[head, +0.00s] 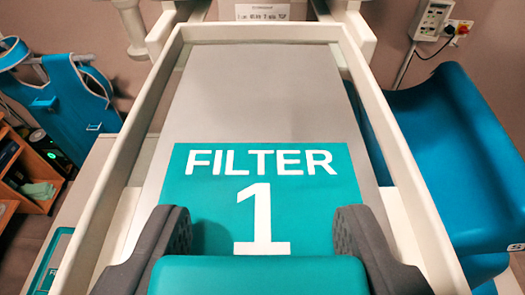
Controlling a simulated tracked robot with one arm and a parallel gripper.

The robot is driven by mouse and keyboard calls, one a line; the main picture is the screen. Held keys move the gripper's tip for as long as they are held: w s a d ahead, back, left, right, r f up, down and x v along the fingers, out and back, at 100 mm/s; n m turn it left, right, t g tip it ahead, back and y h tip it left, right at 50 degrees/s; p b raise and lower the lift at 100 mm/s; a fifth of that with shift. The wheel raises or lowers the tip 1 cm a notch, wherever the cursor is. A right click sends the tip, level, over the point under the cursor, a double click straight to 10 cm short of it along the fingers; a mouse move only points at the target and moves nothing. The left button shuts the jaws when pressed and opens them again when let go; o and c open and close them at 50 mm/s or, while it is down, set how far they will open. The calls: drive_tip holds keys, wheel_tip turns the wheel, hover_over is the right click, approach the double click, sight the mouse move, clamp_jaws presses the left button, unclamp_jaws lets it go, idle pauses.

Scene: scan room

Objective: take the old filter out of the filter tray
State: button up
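The filter tray (408,165) is a cream frame with raised side walls, running away from me. A flat grey filter plate (262,85) lies inside it, with a teal label (315,200) reading "FILTER 1" on its near part. My gripper (262,232) is over the near end of the plate. Its two dark ridged fingers stand wide apart, with the label showing between them. A smooth teal block (258,275) fills the bottom centre and hides the near edge of the plate. I cannot tell whether the fingers touch the plate.
A second teal label (50,268), partly cut off, shows at the lower left. A blue padded seat (450,150) is close on the right. A blue garment (65,105) and a wooden shelf (25,170) are at left.

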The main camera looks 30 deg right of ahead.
drive_tip(key=c, duration=0.4)
drive_tip(key=shift+r, duration=0.15)
